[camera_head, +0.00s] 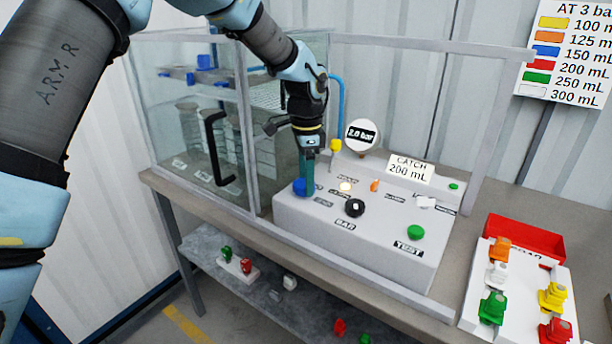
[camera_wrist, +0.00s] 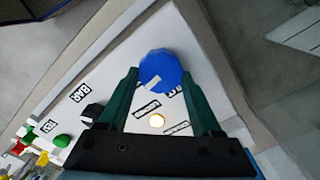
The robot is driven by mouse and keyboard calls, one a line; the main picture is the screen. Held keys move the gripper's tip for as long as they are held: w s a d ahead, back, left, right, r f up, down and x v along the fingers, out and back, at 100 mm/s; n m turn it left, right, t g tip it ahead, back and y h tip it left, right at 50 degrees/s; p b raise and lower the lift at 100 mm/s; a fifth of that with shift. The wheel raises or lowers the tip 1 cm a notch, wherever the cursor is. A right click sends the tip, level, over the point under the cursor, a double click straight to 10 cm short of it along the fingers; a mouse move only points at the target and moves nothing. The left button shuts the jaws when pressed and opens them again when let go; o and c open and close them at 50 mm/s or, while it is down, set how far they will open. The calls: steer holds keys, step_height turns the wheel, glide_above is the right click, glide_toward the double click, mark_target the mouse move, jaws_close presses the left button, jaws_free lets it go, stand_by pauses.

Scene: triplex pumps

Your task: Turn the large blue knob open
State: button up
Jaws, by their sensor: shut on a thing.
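The large blue knob (camera_head: 299,188) sits at the left end of the white control panel (camera_head: 350,240). My gripper (camera_head: 306,180) points down over it, and its green fingers reach the knob. In the wrist view the knob (camera_wrist: 160,66) is a round blue disc with a white pointer mark near its lower edge. The two green fingertips of my gripper (camera_wrist: 159,76) lie on either side of it, shut on it. The fingers hide part of the knob in the head view.
The panel also has a lit lamp (camera_head: 345,186), a black BAR knob (camera_head: 355,207), a green TEST button (camera_head: 415,232) and a round gauge (camera_head: 361,135) reading 2.0 bar. A glass case (camera_head: 195,130) stands left. A tray of coloured valves (camera_head: 480,270) is at right.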

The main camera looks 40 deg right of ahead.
steer(key=shift+r+m, duration=0.1)
steer(key=shift+m, duration=0.7)
steer(key=o, duration=1.4)
step_height(320, 180, up, 11)
steer(key=shift+f+b, duration=0.15)
steer(key=shift+b, duration=1)
